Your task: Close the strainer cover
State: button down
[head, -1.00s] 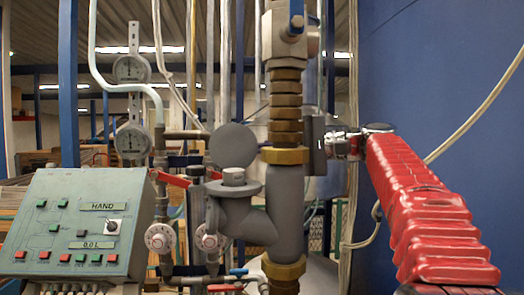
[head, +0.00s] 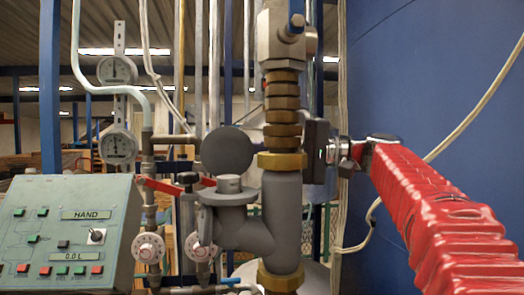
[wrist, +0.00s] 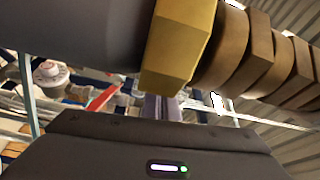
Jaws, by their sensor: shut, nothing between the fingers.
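The strainer (head: 243,232) is a grey Y-shaped body on the vertical pipe in the head view. Its round grey strainer cover (head: 227,151) stands upright, open, above the side branch's mouth. A short, lighter grey cylinder (head: 229,184) sits at that mouth. My gripper (wrist: 161,107) is shut and empty, its fingers partly visible in the wrist view beyond its dark body. In the head view its dark body is right of the brass nut, and its fingertips are hidden behind the pipe. The cover cannot be made out in the wrist view.
The brass nut (head: 283,160) and pipe fittings stand between my gripper and the cover in the head view. A control panel (head: 68,232) is at left. Red valve levers (head: 160,187) and dial gauges (head: 118,147) are left of the strainer. A blue wall fills the right.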

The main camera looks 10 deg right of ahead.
jog(key=shift+s+r, duration=0.1)
jog(key=shift+s, duration=0.3)
dwell(0.4)
jog(key=shift+w, duration=0.1)
jog(key=d, duration=0.9)
jog(key=shift+w+d, duration=0.25)
jog(key=shift+w, duration=0.15)
dwell(0.3)
